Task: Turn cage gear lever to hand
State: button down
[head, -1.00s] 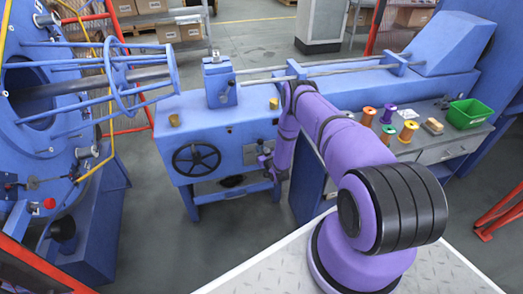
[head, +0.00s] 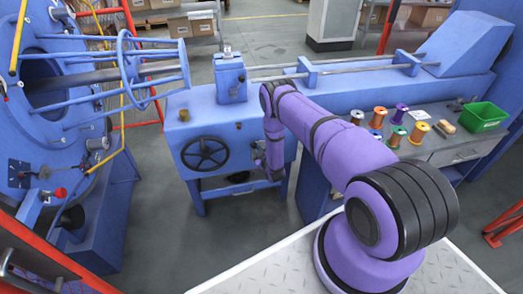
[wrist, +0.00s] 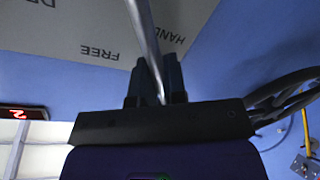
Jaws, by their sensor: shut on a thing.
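In the wrist view my gripper (wrist: 160,82) has its two dark fingers closed around a thin grey metal lever (wrist: 142,20). The lever runs from the top of the picture down between the fingers and lies slightly tilted. Behind it is a grey label plate (wrist: 60,35) with upside-down words. FREE is left of the lever, HAND is right of it, and a partly cut-off word starting DR is at the far left. In the head view my arm bends down beside the blue machine (head: 225,120); the lever and fingertips cannot be made out there.
A black handwheel (head: 204,153) is on the machine front, left of my wrist. The bench (head: 450,148) at right holds several spools and a green bin (head: 480,117).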

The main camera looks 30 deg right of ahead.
jog(key=shift+f, duration=0.1)
dwell(0.3)
jog(key=c, duration=1.2)
grip_release()
jog(key=shift+a, duration=0.1)
jog(key=s+a+r, duration=0.1)
jog(key=s, duration=0.9)
jog(key=shift+s, duration=0.35)
jog(key=shift+a+r, duration=0.1)
jog(key=shift+r, duration=0.05)
